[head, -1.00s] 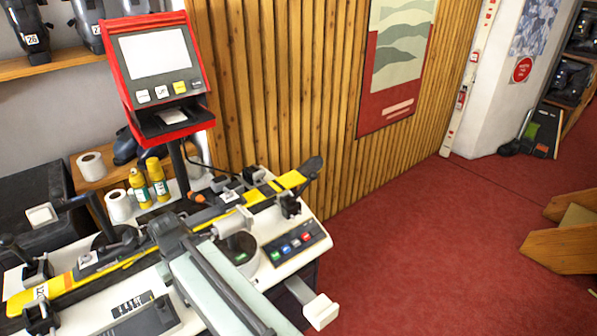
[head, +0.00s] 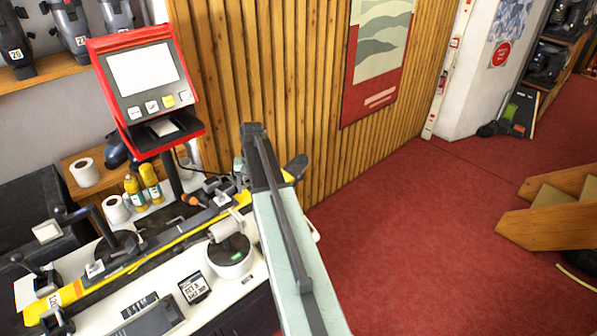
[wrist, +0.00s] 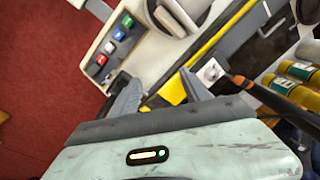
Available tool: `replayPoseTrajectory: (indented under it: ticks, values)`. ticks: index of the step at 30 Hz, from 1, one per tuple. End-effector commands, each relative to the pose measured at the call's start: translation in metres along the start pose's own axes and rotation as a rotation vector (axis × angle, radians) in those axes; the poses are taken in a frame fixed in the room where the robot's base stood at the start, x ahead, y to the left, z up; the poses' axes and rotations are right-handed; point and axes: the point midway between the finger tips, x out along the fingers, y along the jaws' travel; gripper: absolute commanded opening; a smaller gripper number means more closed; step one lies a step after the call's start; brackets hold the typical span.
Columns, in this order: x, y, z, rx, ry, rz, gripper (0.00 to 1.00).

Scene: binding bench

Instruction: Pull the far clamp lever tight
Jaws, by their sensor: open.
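The yellow and black ski (head: 150,250) lies along the bench, held in clamps. At its far end is a small pale plate (head: 220,198) with a dark centre. Beside it a dark bar with an orange part (head: 194,200) looks like the far clamp lever. The wrist view shows this bar (wrist: 270,97) right of my gripper, running to the right edge, with the plate (wrist: 210,71) between. My gripper (wrist: 160,79) is open and empty; the yellow ski shows between its fingers. No contact with the lever shows. In the head view my forearm hides most of the gripper.
A red-framed screen (head: 150,85) on a post stands behind the bench. Yellow bottles (head: 150,182) and paper rolls stand near the lever. A round white unit (head: 230,255) is at the bench front. Red floor to the right is open.

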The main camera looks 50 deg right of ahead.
Motion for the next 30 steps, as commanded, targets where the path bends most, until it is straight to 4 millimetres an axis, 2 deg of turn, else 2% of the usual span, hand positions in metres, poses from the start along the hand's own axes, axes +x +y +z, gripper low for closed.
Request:
replayPoseTrajectory:
  ticks: [1, 3, 6, 9, 12, 19, 30]
  values:
    - [-0.011, 0.047, -0.042, 0.094, 0.007, -0.011, 0.55]
    - [-0.022, 0.104, -0.074, 0.201, 0.015, -0.029, 0.55]
    - [-0.033, 0.167, -0.1, 0.31, 0.025, -0.049, 0.55]
    - [-0.038, 0.199, -0.109, 0.365, 0.03, -0.058, 0.55]
    - [-0.039, 0.208, -0.11, 0.381, 0.031, -0.061, 0.55]
    - [-0.026, 0.206, -0.109, 0.378, 0.031, -0.06, 0.55]
    - [0.035, 0.202, -0.111, 0.375, 0.031, -0.06, 0.55]
